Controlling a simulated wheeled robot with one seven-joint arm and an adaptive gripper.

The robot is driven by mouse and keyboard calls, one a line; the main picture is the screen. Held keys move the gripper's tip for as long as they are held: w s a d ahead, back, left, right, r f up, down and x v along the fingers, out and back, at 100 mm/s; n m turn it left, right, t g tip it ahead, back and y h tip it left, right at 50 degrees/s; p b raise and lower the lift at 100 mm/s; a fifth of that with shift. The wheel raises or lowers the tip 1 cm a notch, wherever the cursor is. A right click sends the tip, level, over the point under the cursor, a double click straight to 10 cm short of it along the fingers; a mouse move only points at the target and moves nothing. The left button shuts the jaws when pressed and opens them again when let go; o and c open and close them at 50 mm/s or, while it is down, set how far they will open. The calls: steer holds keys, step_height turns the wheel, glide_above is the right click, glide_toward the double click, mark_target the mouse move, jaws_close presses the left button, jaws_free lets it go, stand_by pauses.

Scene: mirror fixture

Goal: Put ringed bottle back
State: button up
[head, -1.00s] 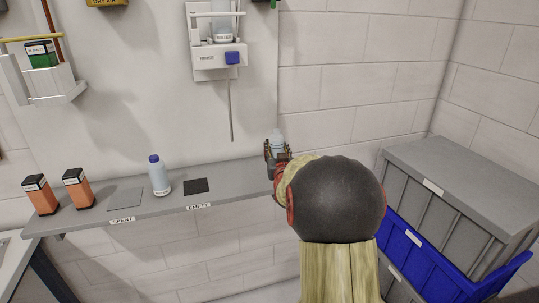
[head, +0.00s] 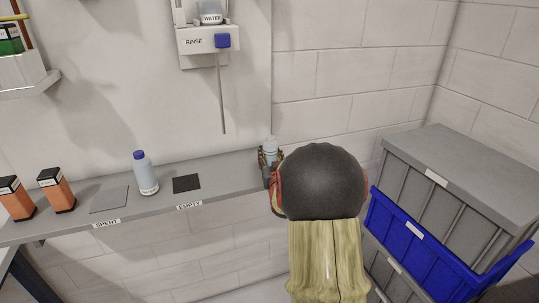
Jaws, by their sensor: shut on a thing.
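My gripper (head: 268,166) is at the right end of the grey wall shelf (head: 232,172), shut on a pale blue bottle. The top of this held bottle (head: 271,145) shows above the fingers. Its lower part is hidden by the gripper and my arm. I cannot make out a ring on it, nor tell whether it touches the shelf. Another pale blue bottle with a dark blue cap (head: 146,174) stands upright on the shelf. It stands between a grey pad (head: 109,199) above the "SPENT" label and a dark, bare pad (head: 187,184) above the "EMPTY" label.
Two orange boxes with dark tops (head: 57,190) stand at the shelf's left. A rinse unit (head: 207,42) with a blue button and a thin hanging tube is on the wall above. A grey lidded crate (head: 462,185) and a blue crate (head: 430,240) are stacked at the right.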

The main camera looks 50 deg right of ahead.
steer(key=shift+f, duration=0.15)
steer(key=o, duration=1.4)
steer(key=shift+o, duration=0.2)
